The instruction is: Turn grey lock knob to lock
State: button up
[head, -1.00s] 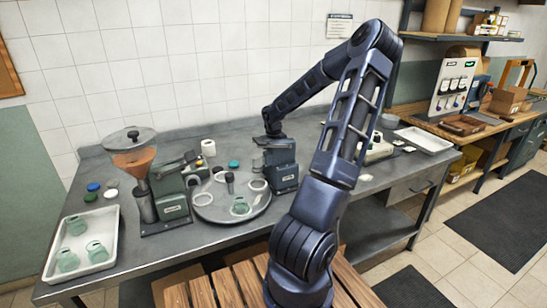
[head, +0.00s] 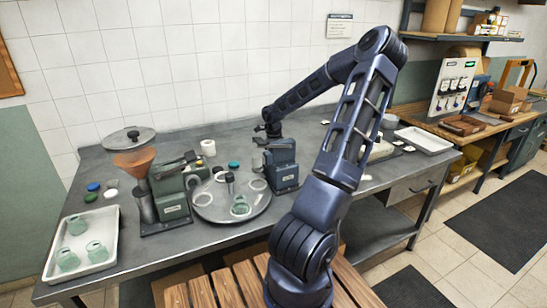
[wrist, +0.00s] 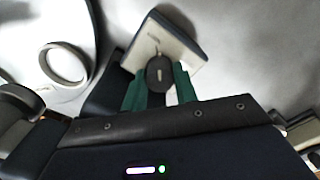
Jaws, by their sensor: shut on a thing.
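A dark grey oval knob (wrist: 160,70) with a small pale mark sits between the two green fingers of my gripper (wrist: 159,88) in the wrist view. The fingers are shut on its sides. The knob lies over a pale plate (wrist: 178,46) on top of a machine. In the head view my gripper (head: 271,132) is at the top of the dark grey machine (head: 284,168) right of the round turntable (head: 212,215). The knob is too small to make out there. Whether it is turned to its lock position cannot be told.
Left of the turntable stands a machine with an orange hopper (head: 133,161). A white tray (head: 72,278) with several green glass jars is at the front left. A jar (head: 240,206) and pale rings lie on the turntable. Tiled wall stands behind.

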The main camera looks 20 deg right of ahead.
jog(key=shift+n, duration=0.6)
jog(key=o, duration=1)
jog(key=shift+c, duration=0.2)
notch_tip(320, 180, up, 11)
jog(key=shift+f, duration=0.15)
